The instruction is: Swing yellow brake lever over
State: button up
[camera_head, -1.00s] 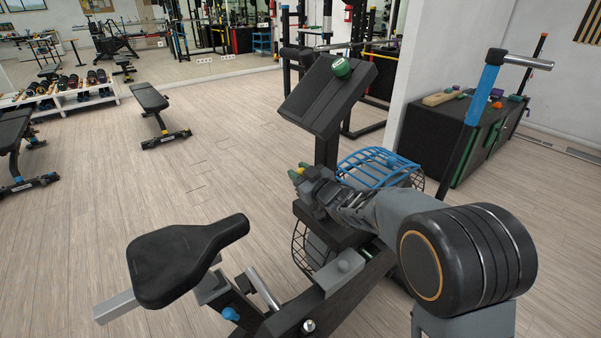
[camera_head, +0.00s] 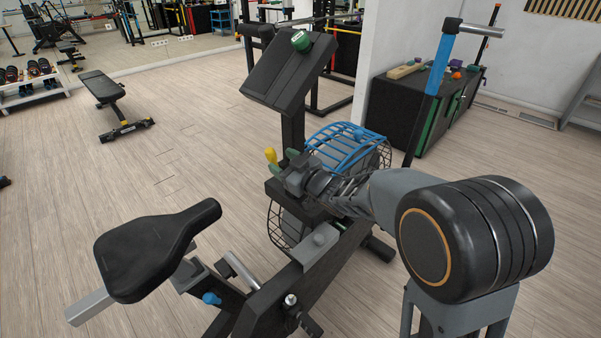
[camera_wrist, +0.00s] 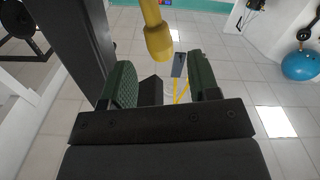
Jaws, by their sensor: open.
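The yellow brake lever (camera_head: 270,155) shows in the head view as a small rounded yellow knob on the exercise bike, just at the fingertips of my gripper (camera_head: 284,162). In the wrist view the lever (camera_wrist: 157,38) comes down from the top edge as a yellow rod with a thick knobbed end. There it appears between and ahead of the green-padded fingers of my gripper (camera_wrist: 163,78). The fingers are apart with nothing held between them. I cannot tell whether either finger touches the lever. The lever's base is hidden in the head view.
The bike's black upright and console (camera_head: 290,75) rise close behind the gripper. A blue basket-like guard (camera_head: 345,145) is to the right, and the black saddle (camera_head: 155,250) is at lower left. A black cabinet (camera_head: 400,110) stands behind. Open floor lies at left.

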jog(key=v, duration=0.7)
